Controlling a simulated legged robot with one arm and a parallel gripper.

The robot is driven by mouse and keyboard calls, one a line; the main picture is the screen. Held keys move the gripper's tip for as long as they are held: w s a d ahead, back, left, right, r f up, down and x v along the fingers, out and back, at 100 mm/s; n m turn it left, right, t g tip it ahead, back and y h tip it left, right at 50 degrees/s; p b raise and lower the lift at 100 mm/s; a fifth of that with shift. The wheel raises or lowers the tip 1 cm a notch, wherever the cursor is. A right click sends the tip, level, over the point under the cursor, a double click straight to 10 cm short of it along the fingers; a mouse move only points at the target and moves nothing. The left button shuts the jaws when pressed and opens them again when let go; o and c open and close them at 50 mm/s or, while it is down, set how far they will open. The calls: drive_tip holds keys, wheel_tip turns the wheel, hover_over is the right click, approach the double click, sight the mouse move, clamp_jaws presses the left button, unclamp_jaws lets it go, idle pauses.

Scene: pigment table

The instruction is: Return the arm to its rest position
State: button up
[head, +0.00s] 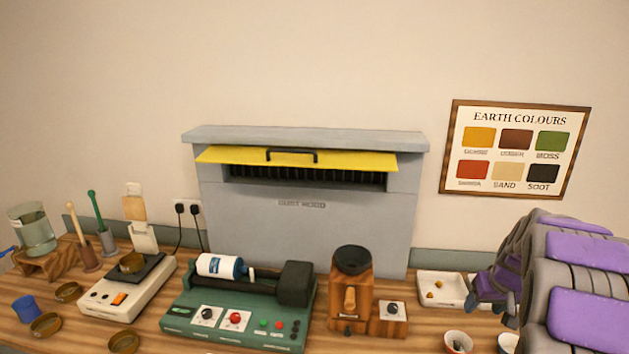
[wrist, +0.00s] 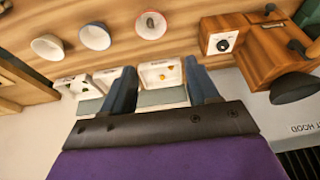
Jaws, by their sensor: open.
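My gripper (wrist: 159,66) is open in the wrist view, with its two dark blue fingers spread apart and nothing between them. The fingers stand in front of white trays, one of them a tray with yellow-brown lumps (wrist: 150,76). My purple and grey arm (head: 585,270) fills the lower right of the head view, above the right end of the table.
A wooden grinder (head: 352,292) stands left of the arm, beside a white tray (head: 425,292). Bowls (head: 459,341) sit near the front right. A green roller machine (head: 180,317), a scale (head: 105,304) and a grey hood (head: 300,230) are farther left and behind.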

drive_tip(key=s+a+r+n+g+y, duration=0.1)
drive_tip(key=s+a+g, duration=0.1)
drive_tip(key=s+a, duration=0.8)
drive_tip(key=s+a+r+g, duration=0.15)
drive_tip(key=s+a, duration=0.35)
drive_tip(key=a, duration=0.8)
drive_tip(key=s+a+f+g, duration=0.1)
drive_tip(key=s+a, duration=0.3)
drive_tip(key=s, duration=0.5)
drive_tip(key=s+a+f+n+g, duration=0.1)
drive_tip(key=s+a, duration=0.2)
drive_tip(key=s, duration=0.7)
drive_tip(key=shift+s+a+f+n, duration=0.2)
drive_tip(key=shift+s+a+n, duration=0.1)
drive_tip(key=shift+a, duration=0.1)
drive_tip(key=shift+w, duration=0.2)
